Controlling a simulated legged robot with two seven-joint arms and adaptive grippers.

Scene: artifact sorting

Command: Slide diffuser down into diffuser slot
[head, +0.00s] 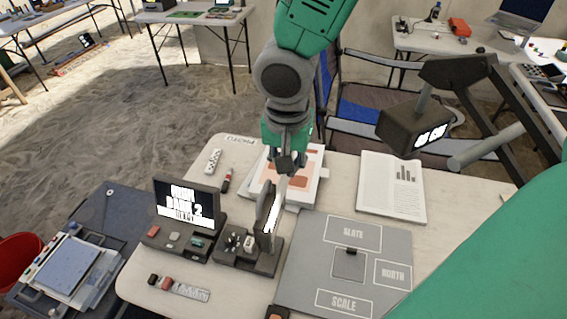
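My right gripper (285,172) points down over the table, below the green and grey arm that enters at the top. Its dark fingers close around the top of a thin pale upright plate (282,188), apparently the diffuser. This plate stands at the upper edge of a dark upright panel (265,208) with a bright white face, on a small dark base (238,259). The diffuser slot cannot be made out; the plate and panel overlap in this view. I cannot tell how deep the plate sits. My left gripper is not in view.
A dark screen unit (187,205) stands left of the base. A grey board (385,245) marked SLATE, NORTH and SCALE lies to the right. Small blocks lie at front left.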

